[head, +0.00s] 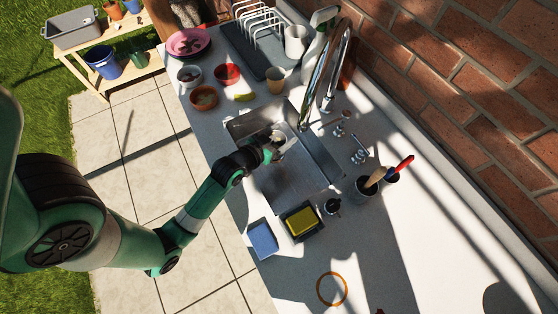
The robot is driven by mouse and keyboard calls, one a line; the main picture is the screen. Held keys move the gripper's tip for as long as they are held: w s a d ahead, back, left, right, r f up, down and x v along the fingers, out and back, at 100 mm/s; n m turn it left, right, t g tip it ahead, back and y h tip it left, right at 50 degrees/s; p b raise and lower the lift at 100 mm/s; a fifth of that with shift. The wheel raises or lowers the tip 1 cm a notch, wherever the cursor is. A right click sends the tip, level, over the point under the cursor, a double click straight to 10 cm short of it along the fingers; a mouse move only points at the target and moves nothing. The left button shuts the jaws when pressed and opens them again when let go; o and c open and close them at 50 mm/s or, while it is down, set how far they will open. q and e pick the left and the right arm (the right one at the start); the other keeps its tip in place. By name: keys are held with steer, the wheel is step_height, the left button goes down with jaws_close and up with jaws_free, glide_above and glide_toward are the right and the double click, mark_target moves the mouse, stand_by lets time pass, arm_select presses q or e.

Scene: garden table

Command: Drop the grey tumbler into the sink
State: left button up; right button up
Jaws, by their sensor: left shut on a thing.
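The steel sink (293,180) is set in the white counter, below the tall chrome tap. My left gripper (276,143) is over the upper part of the sink and shut on a small pale grey cup, the grey tumbler (279,135). The gripper hides part of the tumbler. I cannot tell its exact height above the sink floor. My right gripper is not in view.
The tap (320,80) rises close to the right of my gripper. Bowls, a beige cup (276,78) and a dish rack (262,40) stand beyond the sink. A yellow sponge (301,222) in a dark tray and a blue cloth (262,239) lie nearer.

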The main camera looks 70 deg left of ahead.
arm_select(q)
steer(key=o, duration=1.2)
steer(key=p+v, duration=0.2)
steer(key=v, duration=0.9)
steer(key=shift+s+d+r+p, duration=0.1)
steer(key=shift+s+r+p, duration=0.1)
steer(key=shift+p, duration=0.1)
